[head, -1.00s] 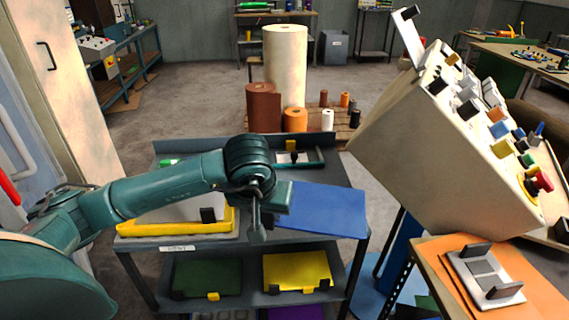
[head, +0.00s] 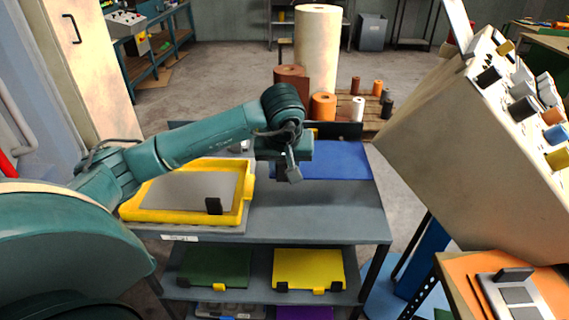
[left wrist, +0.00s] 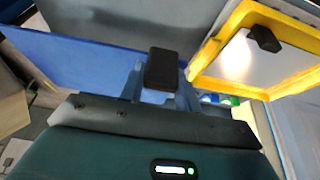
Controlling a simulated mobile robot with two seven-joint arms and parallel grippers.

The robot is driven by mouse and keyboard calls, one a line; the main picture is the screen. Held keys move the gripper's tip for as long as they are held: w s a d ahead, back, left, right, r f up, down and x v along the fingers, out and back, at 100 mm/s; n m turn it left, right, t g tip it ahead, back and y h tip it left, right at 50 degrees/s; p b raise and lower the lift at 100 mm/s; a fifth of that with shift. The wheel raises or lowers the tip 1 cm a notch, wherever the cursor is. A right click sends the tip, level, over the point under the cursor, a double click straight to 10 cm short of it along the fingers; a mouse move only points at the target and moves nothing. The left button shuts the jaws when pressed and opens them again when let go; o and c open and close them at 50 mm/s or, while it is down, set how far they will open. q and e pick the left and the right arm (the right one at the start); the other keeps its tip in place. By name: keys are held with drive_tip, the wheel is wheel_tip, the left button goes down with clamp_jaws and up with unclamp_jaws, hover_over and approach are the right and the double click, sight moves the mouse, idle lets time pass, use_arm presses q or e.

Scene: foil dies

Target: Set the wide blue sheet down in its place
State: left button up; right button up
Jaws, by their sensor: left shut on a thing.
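The wide blue sheet (head: 338,160) is flat over the back right of the cart's grey top shelf (head: 320,215). My left gripper (head: 290,165) is shut on its left part. The arm and sheet hide most of what lies at the shelf's back. My right gripper is not in view.
A yellow-framed tray (head: 150,214) with a grey plate stands at the shelf's left; it also shows in the left wrist view (left wrist: 205,62). Green (head: 215,266) and yellow (head: 308,268) sheets lie on the shelf below. A tilted control console (head: 455,135) looms right. The top shelf's front right is bare.

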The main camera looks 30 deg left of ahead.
sight(284, 180)
use_arm(q)
wheel_tip(284, 180, down, 5)
drive_tip(key=b, duration=0.3)
drive_tip(key=shift+r+b, duration=0.15)
drive_tip(key=shift+b, duration=0.15)
wheel_tip(284, 180, down, 3)
drive_tip(key=b, duration=0.3)
drive_tip(key=shift+f, duration=0.2)
drive_tip(key=shift+f+b, duration=0.65)
drive_tip(key=shift+f, duration=0.35)
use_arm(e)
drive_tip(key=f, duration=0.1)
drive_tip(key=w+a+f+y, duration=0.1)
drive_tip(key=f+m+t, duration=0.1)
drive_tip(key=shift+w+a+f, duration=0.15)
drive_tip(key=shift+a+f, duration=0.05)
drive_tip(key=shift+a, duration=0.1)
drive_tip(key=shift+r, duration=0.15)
